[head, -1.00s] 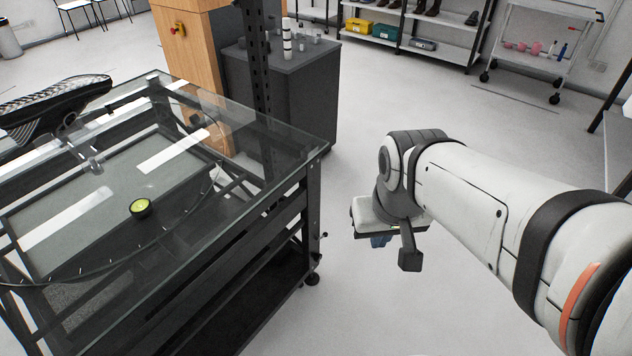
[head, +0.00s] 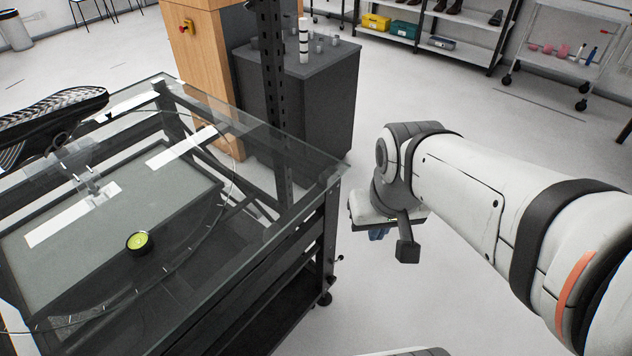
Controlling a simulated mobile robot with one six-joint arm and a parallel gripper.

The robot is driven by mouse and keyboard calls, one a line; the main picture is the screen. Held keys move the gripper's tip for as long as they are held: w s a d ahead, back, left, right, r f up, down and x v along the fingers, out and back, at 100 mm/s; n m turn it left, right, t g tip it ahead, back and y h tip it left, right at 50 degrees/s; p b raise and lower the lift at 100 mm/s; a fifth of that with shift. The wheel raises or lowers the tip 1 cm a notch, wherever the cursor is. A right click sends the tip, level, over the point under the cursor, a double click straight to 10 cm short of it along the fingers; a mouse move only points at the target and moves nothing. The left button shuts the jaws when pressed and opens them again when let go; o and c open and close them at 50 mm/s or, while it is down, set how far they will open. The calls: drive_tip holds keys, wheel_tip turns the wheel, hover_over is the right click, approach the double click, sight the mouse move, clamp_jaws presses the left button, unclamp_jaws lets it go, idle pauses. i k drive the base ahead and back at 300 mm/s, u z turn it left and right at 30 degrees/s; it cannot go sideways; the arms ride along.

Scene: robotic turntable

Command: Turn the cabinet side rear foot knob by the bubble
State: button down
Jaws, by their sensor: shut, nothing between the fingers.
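A round bubble level (head: 138,241) with a yellow-green face and black rim sits on the glass-topped turntable frame (head: 308,165) at left. I cannot make out the bubble's exact position in it. My gripper (head: 378,235) hangs to the right of the frame, over open floor. It is shut and empty, apart from the knob, and its bluish fingertips are partly hidden.
A dark grey cabinet (head: 330,105) with small cylinders on top stands behind the frame, beside a wooden cabinet (head: 205,60). A dark slotted post (head: 272,90) rises before it. A shoe (head: 50,115) is above the glass at left.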

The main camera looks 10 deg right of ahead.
sight(332, 278)
drive_tip(key=u, duration=0.35)
drive_tip(key=k, duration=1.3)
drive_tip(key=u, duration=0.3)
drive_tip(key=i, duration=1)
drive_tip(key=u, duration=0.05)
